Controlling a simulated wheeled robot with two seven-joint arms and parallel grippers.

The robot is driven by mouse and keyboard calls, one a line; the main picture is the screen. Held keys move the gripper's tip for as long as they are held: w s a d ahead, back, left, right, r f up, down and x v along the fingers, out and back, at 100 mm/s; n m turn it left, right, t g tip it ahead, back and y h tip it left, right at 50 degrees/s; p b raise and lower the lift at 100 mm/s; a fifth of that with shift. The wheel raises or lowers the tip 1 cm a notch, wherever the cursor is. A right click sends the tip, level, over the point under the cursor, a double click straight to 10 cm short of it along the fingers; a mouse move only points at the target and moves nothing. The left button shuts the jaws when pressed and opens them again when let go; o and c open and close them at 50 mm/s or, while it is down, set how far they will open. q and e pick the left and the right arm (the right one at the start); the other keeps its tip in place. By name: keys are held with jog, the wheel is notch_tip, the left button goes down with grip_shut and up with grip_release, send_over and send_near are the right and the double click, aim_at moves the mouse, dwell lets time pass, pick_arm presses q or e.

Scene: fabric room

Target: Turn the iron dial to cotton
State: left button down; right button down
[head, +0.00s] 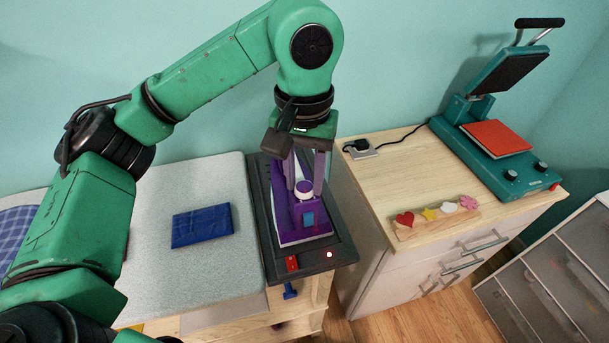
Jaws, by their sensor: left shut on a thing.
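The purple iron (285,220) lies on a dark rest plate, with a pale edge along its base and a small blue panel on its top. Its dial (304,187) is a round purple knob with a white side. My left gripper (305,182) comes down from above, its fingers on either side of the dial and shut on it. The dial's marks are too small to read, so its setting cannot be told. The gripper partly hides the iron's far end. My right gripper is not in view.
The grey ironing surface (160,265) with a folded blue cloth (202,226) is left of the rest plate (345,250), which has a red switch (292,263). On the right, a wooden cabinet top (385,180) holds a heat press (505,175) and a tray of small shapes (435,222).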

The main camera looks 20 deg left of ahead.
aim_at(304, 187)
pick_arm(q)
jog(key=shift+m, duration=2.3)
jog(key=shift+c, duration=2.2)
grip_release()
jog(key=shift+r, duration=0.1)
notch_tip(304, 187, up, 14)
jog(key=p, duration=0.4)
jog(key=shift+r, duration=0.15)
